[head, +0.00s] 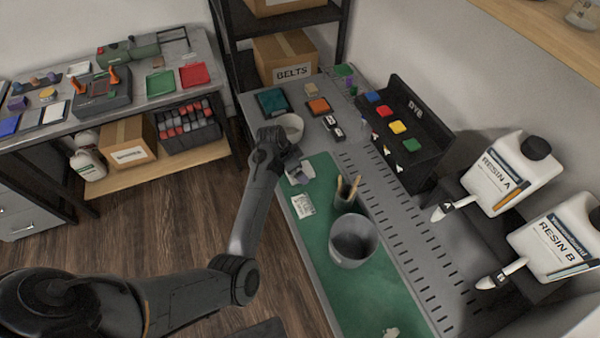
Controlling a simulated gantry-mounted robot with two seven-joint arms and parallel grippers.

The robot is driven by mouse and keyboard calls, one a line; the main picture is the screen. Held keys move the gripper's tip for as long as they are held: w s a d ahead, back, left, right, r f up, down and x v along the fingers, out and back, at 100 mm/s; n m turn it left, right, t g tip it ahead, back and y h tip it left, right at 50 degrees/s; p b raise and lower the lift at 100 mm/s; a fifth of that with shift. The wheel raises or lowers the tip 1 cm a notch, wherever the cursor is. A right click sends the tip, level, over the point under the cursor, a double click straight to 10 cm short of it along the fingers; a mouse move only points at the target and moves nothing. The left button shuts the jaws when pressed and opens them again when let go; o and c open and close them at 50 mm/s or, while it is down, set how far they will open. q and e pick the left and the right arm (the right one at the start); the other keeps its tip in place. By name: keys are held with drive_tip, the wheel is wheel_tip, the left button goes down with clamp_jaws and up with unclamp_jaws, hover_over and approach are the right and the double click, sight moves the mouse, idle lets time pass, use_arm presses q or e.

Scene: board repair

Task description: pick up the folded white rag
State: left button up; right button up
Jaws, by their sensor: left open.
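My left gripper (302,175) is open at the end of my left arm, over the far left part of the green mat (318,255). Its pale grey fingers are small here, and I cannot tell whether anything lies between them. A flat white piece with dark marks (302,205) lies on the mat just in front of the gripper, apart from it. A small crumpled whitish piece (390,333) lies at the bottom edge of the view, partly cut off. I cannot tell for sure which is the folded white rag. My right gripper is not in view.
A grey bucket (353,241) and a brush cup (346,191) stand on the mat. A white roll (291,127) lies behind the gripper. A black dye rack (408,130) and resin jugs (505,172) stand at the right. The mat in front of the bucket is mostly clear.

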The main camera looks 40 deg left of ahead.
use_arm(q)
drive_tip(key=shift+w+d+f, duration=0.1)
drive_tip(key=shift+w+f, duration=0.15)
drive_tip(key=shift+f, duration=0.4)
drive_tip(key=shift+f, duration=0.25)
idle(0.3)
drive_tip(key=shift+c, duration=0.3)
drive_tip(key=c, duration=1.1)
drive_tip(key=shift+o, duration=0.2)
drive_tip(key=shift+r, duration=0.35)
wheel_tip(320, 180, up, 10)
drive_tip(key=p, duration=0.1)
drive_tip(key=shift+f, duration=0.1)
